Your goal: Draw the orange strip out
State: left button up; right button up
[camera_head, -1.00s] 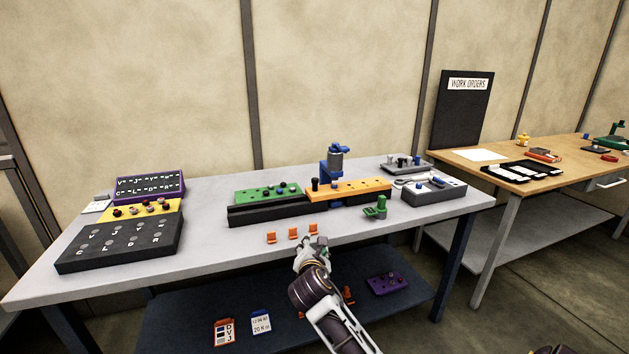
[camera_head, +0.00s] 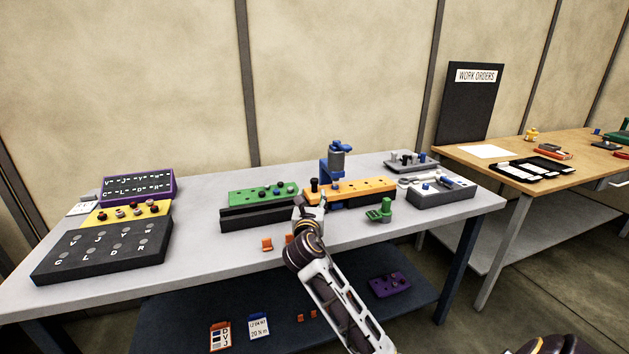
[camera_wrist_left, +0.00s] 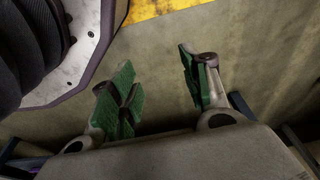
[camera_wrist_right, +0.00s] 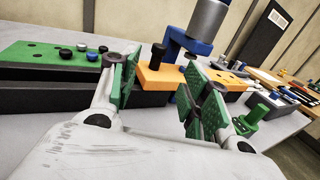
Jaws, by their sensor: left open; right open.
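The orange strip (camera_head: 365,188) lies in a black holder at the middle of the grey table, with a blue clamp (camera_head: 331,170) behind it. A black knob (camera_wrist_right: 157,55) stands up at its left end. My right gripper (camera_head: 309,204) is in front of that end. In the right wrist view, its open green-padded fingers (camera_wrist_right: 158,88) frame the strip's knobbed left end (camera_wrist_right: 160,76), with nothing visibly held. Contact cannot be told. My left gripper (camera_wrist_left: 160,88) shows only in the left wrist view, open and empty over the floor.
A green strip (camera_head: 262,191) in its black holder (camera_head: 265,215) is just left. A green clamp-like piece (camera_head: 381,211) stands to the right, with a grey tray (camera_head: 443,193) beyond.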

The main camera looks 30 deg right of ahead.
aim_at(314, 182)
jog(key=shift+b+x, duration=0.75)
jog(key=shift+x, duration=5.6)
jog(key=shift+w+d+b, duration=0.3)
jog(key=shift+w, duration=0.15)
pick_arm(q)
notch_tip(314, 182, up, 6)
jog(key=w+d, duration=0.1)
jog(key=d, duration=0.1)
jog(key=shift+w, duration=0.35)
pick_arm(e)
jog(key=shift+c, duration=0.5)
pick_arm(q)
jog(key=shift+s+f, duration=0.2)
pick_arm(e)
grip_shut()
